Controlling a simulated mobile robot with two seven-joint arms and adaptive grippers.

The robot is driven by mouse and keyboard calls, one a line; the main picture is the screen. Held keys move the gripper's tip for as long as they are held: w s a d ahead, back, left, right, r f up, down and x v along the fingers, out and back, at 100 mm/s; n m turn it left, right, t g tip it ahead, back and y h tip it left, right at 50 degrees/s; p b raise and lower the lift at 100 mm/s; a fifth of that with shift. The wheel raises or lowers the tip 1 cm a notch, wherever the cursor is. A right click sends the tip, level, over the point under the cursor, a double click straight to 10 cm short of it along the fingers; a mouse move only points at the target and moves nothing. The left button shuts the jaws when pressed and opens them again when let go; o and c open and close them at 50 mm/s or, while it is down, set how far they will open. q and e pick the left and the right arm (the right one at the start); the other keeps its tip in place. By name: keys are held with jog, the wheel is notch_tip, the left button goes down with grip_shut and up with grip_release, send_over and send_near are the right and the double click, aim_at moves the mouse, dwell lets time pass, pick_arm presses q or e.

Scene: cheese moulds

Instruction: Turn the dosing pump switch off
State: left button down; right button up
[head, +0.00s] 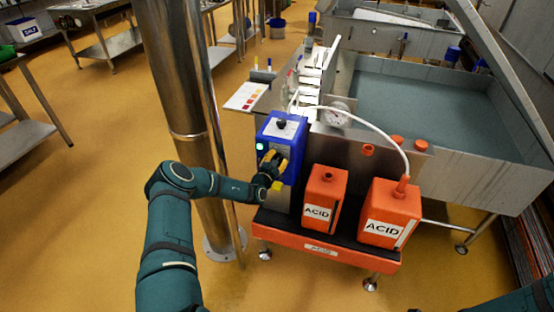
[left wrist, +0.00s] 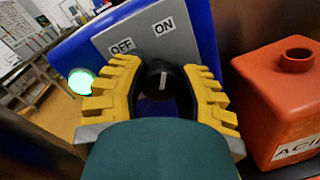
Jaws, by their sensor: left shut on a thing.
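The dosing pump (head: 283,135) is a blue box with a grey plate, standing at the left end of the orange acid stand. A green lamp (left wrist: 81,81) on it is lit. Its black switch knob (left wrist: 160,76) has a white mark that points up, towards the ON label (left wrist: 163,27); the OFF label (left wrist: 122,46) is to the left. My left gripper (head: 272,166) is at the pump's front, its yellow fingers (left wrist: 160,90) shut on the knob from both sides. My right gripper is out of view.
Two orange acid canisters (head: 324,196) (head: 391,212) stand right of the pump; a white hose runs to the right one. A steel column (head: 180,100) rises close beside my left arm. A large steel vat (head: 440,100) is behind. Yellow floor in front is clear.

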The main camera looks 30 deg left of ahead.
pick_arm(q)
jog(key=n+p, duration=0.1)
jog(key=n, duration=0.1)
jog(key=shift+n, duration=0.4)
jog(key=n, duration=0.2)
jog(key=shift+n, duration=0.4)
jog(key=n+p, duration=0.1)
jog(key=n, duration=0.2)
jog(key=shift+d+f+n+t+y, duration=0.1)
jog(key=shift+n+t+y, duration=0.2)
jog(key=shift+n, duration=1.5)
jog(key=c, duration=0.6)
grip_release()
